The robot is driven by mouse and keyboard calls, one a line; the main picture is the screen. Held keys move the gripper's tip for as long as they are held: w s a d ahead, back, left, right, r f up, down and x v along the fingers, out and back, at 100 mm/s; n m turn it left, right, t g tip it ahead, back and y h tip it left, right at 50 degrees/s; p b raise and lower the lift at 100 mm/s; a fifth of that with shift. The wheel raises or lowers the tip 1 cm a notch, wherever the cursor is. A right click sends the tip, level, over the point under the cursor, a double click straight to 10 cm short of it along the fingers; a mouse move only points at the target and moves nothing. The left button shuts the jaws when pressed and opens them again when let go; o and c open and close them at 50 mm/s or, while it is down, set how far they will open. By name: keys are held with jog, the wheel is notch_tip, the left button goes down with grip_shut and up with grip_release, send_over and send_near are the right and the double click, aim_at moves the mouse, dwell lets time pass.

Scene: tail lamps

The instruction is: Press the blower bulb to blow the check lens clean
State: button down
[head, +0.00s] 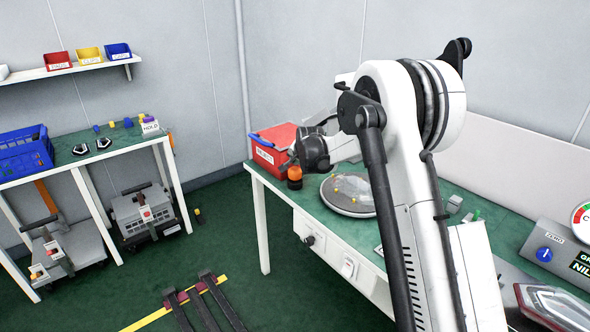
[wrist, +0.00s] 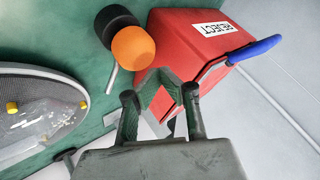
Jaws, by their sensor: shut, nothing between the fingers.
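The blower bulb appears to be the small orange piece with a black part (head: 294,173) on the green bench, near the red box. In the wrist view its orange end (wrist: 134,47) is beyond my gripper and to the upper left, apart from the fingers. What looks like the check lens is a round clear disc with a grey rim and yellow pegs (head: 348,196), right of the bulb; it shows partly at the left edge of the wrist view (wrist: 35,110). My gripper (wrist: 160,88) is shut and empty. In the head view my gripper (head: 312,152) hangs above the bulb.
A gauge panel (head: 560,250) and a lamp (head: 560,308) are at the right. A second bench with a blue crate (head: 24,152) is at the left.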

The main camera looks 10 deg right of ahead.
aim_at(296, 169)
jog(key=shift+f+b, duration=0.45)
jog(key=shift+f+b, duration=0.5)
jog(key=shift+f, duration=0.2)
dwell(1.2)
jog(key=shift+r, duration=0.15)
jog(key=shift+r+p, duration=0.45)
jog(key=shift+r, duration=0.55)
jog(key=shift+r, duration=0.1)
jog(key=shift+r+p, duration=1.05)
jog(key=shift+r, duration=1.35)
